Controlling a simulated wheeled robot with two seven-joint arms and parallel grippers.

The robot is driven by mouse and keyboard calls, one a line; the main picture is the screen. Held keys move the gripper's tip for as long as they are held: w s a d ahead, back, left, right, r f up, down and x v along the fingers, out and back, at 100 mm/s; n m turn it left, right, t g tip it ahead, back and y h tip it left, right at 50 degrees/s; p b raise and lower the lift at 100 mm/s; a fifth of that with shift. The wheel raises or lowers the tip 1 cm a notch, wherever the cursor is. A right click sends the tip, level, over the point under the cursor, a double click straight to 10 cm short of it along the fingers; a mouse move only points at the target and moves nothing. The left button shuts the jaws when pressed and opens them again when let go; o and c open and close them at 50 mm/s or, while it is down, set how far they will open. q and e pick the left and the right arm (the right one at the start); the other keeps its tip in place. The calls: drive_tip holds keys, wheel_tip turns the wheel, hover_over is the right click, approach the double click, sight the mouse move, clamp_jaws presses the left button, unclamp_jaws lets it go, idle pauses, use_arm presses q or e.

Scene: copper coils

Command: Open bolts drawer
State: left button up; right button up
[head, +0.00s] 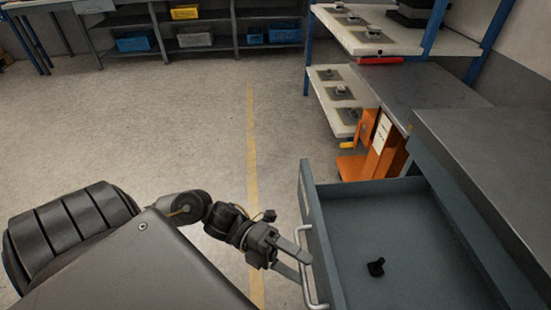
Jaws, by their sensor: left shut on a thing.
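A grey-blue drawer (404,230) stands open at the lower right, pulled out from under a grey worktop (490,150). A small black part (376,267) lies on its floor. A pale metal bar handle (307,236) is fixed on the drawer's front. My left gripper (303,267) is at this handle, with its fingers shut on the bar. No label shows on the drawer. My right gripper is not in view.
An orange stand (378,145) is behind the drawer, beside a blue-framed shelf rack (370,40) with small parts on it. Shelves with blue bins (136,41) line the back wall. The floor to the left is clear.

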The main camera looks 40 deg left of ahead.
use_arm(q)
drive_tip(key=shift+w+a+r, duration=0.1)
drive_tip(key=shift+a, duration=0.95)
drive_tip(key=shift+c, duration=1)
drive_tip(key=shift+a, duration=0.4)
drive_tip(key=c, duration=0.6)
drive_tip(key=a, duration=0.1)
drive_tip(key=a+b, duration=0.1)
drive_tip(key=shift+a+f, duration=0.3)
drive_tip(key=shift+f, duration=0.05)
drive_tip(key=shift+c, duration=0.4)
